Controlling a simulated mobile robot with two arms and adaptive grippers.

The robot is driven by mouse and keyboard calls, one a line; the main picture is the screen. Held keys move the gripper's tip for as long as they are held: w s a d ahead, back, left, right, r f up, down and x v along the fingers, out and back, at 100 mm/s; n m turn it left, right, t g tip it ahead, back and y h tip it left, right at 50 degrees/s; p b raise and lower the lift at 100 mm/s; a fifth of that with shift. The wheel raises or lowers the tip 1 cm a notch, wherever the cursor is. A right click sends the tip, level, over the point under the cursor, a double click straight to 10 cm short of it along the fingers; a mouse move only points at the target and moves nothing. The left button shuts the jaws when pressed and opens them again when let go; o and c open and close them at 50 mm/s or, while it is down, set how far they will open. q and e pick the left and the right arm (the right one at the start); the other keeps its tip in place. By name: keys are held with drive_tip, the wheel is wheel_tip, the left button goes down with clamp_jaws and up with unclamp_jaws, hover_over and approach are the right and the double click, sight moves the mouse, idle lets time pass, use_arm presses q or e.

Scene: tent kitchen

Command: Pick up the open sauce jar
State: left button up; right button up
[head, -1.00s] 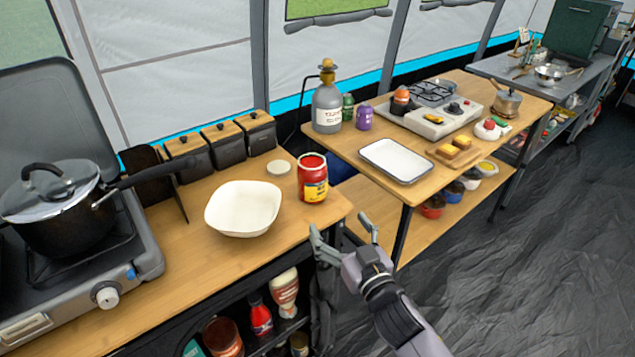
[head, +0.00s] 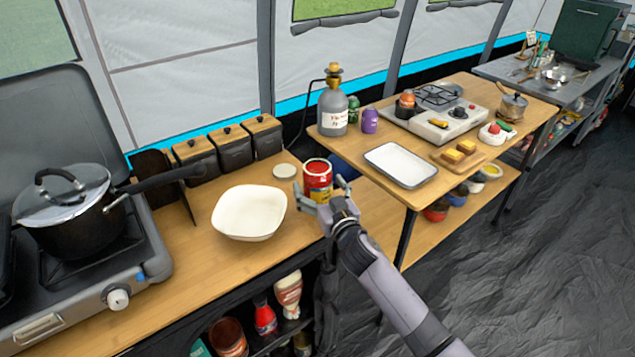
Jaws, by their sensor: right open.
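The open sauce jar (head: 317,178) stands upright near the right end of the wooden counter. It is red with a yellow label, and red sauce shows at its open mouth. My right gripper (head: 322,197) is open at the jar, with one finger at its left side and the other at its right. The gripper hides the jar's lower part, and I cannot tell whether the fingers touch it. A round pale lid (head: 285,170) lies on the counter behind and left of the jar. My left gripper is not in view.
A white bowl (head: 249,212) sits left of the jar. Lidded canisters (head: 234,148) stand behind it. A black pot (head: 75,215) is on the stove at left. A second table with a white tray (head: 400,164) and a grey bottle (head: 333,108) stands at right.

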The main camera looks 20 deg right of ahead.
drive_tip(key=shift+w, duration=0.45)
drive_tip(key=shift+s, duration=0.1)
drive_tip(key=c, duration=1.9)
drive_tip(key=shift+o, duration=0.2)
drive_tip(key=shift+r, duration=0.1)
